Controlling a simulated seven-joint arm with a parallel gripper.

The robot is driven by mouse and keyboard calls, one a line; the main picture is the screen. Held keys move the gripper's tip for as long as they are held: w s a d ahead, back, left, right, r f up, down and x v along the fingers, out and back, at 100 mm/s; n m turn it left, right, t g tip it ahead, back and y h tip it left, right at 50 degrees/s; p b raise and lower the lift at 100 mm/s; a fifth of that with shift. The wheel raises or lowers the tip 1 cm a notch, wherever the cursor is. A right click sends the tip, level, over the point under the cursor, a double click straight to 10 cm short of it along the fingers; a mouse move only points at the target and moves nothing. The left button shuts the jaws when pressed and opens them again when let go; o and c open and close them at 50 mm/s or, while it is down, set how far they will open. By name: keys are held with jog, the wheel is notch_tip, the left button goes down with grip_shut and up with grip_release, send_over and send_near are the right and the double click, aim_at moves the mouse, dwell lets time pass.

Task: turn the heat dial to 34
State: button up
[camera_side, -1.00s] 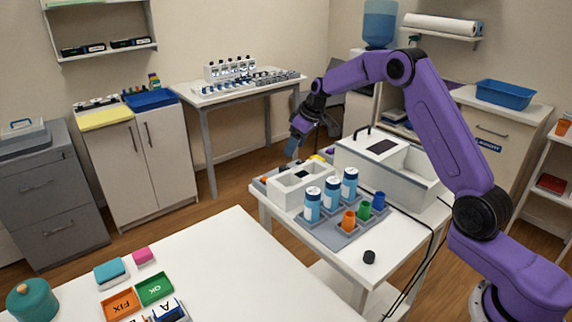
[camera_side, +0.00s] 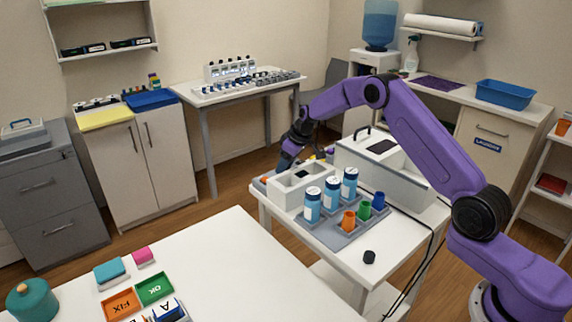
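My gripper (camera_side: 285,163) is low over the far-left end of the white cart (camera_side: 400,240), just behind a small white box with openings (camera_side: 299,189). Its fingertips are small and partly hidden, so I cannot tell whether they are open or shut, or whether they touch anything. I cannot make out the heat dial or any number on it. A larger white machine (camera_side: 402,172) with a dark panel and black handle stands to the right of my gripper. Small orange and yellow items show beside the gripper, partly covered.
A grey rack (camera_side: 338,238) holds blue-labelled bottles (camera_side: 312,206) and orange, green and blue cups. A small black cap (camera_side: 369,257) lies near the cart's front edge. Black cables hang at the cart's right side. A white table (camera_side: 225,275) stands in front.

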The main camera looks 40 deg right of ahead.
jog(key=c, duration=0.7)
jog(key=shift+o, duration=0.2)
jog(key=shift+m, duration=0.3)
jog(key=m+h, duration=0.2)
jog(key=m, duration=0.3)
jog(key=shift+a, duration=0.15)
jog(key=m+h, duration=0.1)
jog(key=m, duration=0.2)
jog(key=m+h, duration=0.1)
jog(key=m, duration=0.2)
jog(key=shift+f+g, duration=0.1)
jog(key=shift+g, duration=0.2)
jog(key=shift+m+h, duration=0.3)
jog(key=o, duration=1)
